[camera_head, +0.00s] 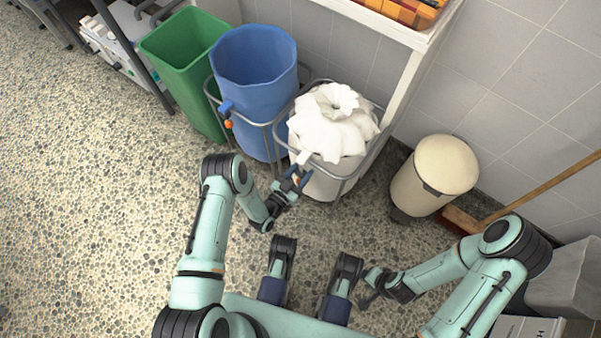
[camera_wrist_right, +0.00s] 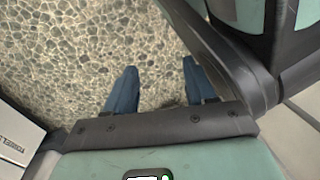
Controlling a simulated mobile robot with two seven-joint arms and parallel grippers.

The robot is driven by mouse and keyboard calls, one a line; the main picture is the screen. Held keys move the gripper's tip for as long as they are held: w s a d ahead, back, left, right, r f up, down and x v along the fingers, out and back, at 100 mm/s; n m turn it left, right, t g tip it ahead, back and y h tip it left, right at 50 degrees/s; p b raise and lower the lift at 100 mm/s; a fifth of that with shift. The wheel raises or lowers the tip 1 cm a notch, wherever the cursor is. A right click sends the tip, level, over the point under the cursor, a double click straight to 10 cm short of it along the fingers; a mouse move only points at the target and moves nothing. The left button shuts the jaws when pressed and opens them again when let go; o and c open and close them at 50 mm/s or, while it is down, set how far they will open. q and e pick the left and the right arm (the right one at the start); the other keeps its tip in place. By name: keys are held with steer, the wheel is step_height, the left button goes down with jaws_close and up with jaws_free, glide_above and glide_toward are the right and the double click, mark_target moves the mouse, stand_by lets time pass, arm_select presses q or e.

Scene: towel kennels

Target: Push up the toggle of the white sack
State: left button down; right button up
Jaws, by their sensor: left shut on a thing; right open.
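The white sack (camera_head: 335,125) hangs in a grey wire stand (camera_head: 345,178), its top bunched in folds around a small dark hollow. A short white strip (camera_head: 303,157) hangs at its front left rim. My left gripper (camera_head: 296,178) is at the lower end of this strip, shut on a small toggle with an orange part; the fingers hide most of it. My right gripper (camera_head: 370,290) is low at the right, away from the sack. In the right wrist view its blue fingers (camera_wrist_right: 158,80) are apart, with only pebbled floor between them.
A blue sack (camera_head: 255,75) with a blue and orange toggle (camera_head: 227,112) stands left of the white one, beside a green bin (camera_head: 185,60). A cream bin (camera_head: 433,175) and a broom (camera_head: 520,205) are at the right. The pebbled floor (camera_head: 90,200) at left is clear.

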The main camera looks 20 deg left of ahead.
mark_target(300, 171)
arm_select(q)
step_height(300, 171, up, 6)
steer(key=p, duration=0.3)
steer(key=shift+r+p, duration=0.1)
steer(key=shift+p, duration=0.3)
arm_select(e)
steer(key=w+a+r+t, duration=0.2)
steer(key=w+r, duration=0.3)
steer(key=r, duration=0.2)
steer(key=shift+w+n, duration=0.3)
arm_select(q)
steer(key=c, duration=0.6)
jaws_free()
arm_select(e)
steer(key=shift+d, duration=0.1)
arm_select(q)
steer(key=p+v, duration=0.2)
steer(key=v, duration=1.1)
steer(key=shift+p, duration=0.3)
arm_select(e)
steer(key=shift+g+y, duration=0.4)
steer(key=shift+g, duration=0.1)
steer(key=s+r, duration=0.1)
steer(key=s+a+r, duration=0.1)
steer(key=s+a, duration=0.1)
steer(key=s, duration=0.1)
steer(key=shift+r, duration=0.4)
arm_select(q)
steer(key=shift+s, duration=0.15)
